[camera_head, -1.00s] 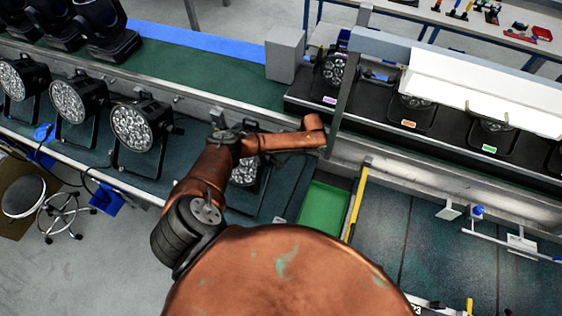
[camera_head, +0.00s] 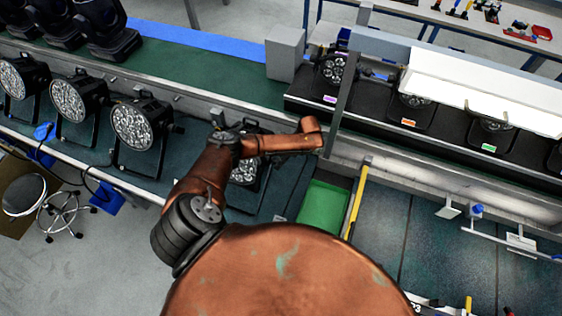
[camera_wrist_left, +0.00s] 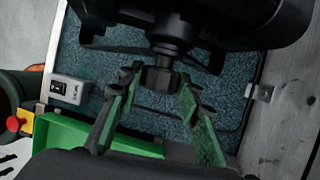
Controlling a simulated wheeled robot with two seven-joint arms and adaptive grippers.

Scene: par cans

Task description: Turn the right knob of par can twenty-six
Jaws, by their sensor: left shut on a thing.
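A black par can (camera_head: 246,172) with a round lens of several lights stands on the bench, partly hidden behind my left arm in the head view. I cannot read a number on it. In the left wrist view the dark body of the par can (camera_wrist_left: 190,22) fills the top, with a dark knob (camera_wrist_left: 160,79) on its side. My left gripper (camera_wrist_left: 161,84) has its two fingers closed on this knob, one on each side. The head view does not show the fingers clearly. My right gripper is not in view.
Several more par cans (camera_head: 140,125) stand in a row to the left. A green bin (camera_head: 324,207) lies close to the right of the arm. A grey switch box (camera_wrist_left: 66,89) and a red button (camera_wrist_left: 14,123) are left in the wrist view. A black shelf edge (camera_head: 300,98) is behind.

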